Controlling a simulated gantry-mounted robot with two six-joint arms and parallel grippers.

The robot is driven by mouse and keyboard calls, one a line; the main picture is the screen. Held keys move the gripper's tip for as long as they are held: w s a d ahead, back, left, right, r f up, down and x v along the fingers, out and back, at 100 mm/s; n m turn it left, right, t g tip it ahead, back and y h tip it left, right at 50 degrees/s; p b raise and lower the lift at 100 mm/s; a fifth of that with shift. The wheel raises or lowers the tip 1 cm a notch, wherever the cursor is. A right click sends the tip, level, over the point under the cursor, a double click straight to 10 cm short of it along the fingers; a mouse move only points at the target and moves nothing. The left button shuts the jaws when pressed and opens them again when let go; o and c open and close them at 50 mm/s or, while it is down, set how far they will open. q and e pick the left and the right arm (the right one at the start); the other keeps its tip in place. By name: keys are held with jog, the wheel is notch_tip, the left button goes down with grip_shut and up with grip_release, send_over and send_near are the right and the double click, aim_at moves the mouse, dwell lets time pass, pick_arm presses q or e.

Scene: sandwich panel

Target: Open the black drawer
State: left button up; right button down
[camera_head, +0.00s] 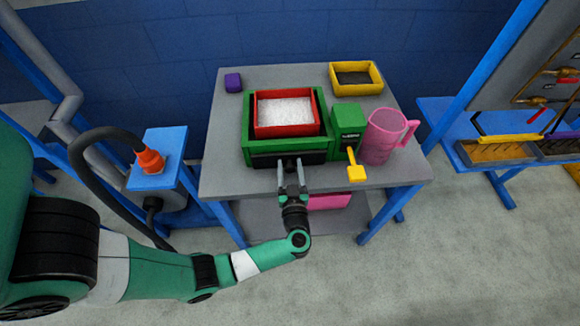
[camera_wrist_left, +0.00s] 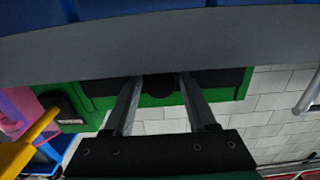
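The black drawer (camera_head: 265,160) is in the front of a green box (camera_head: 249,126) on the grey table, and looks shut. A dark knob sticks out from the middle of its front. My left gripper (camera_head: 291,168) is in front of the drawer, pointing at it. In the left wrist view, the dark knob (camera_wrist_left: 158,88) lies between the tips of my left gripper's two separated fingers (camera_wrist_left: 158,92). The black drawer front (camera_wrist_left: 225,78) shows behind them. Whether the fingers touch the knob is unclear. My right gripper is in neither view.
A red tray (camera_head: 311,128) with white contents sits on the green box. To its right are a green device with a yellow lever (camera_head: 355,172) and a pink mug (camera_head: 382,138). A yellow bin (camera_head: 355,78) and a purple cube (camera_head: 233,83) stand further back. The space before the drawer is clear apart from my arm.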

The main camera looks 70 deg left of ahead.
pick_arm(q)
grip_shut()
dwell(1.1)
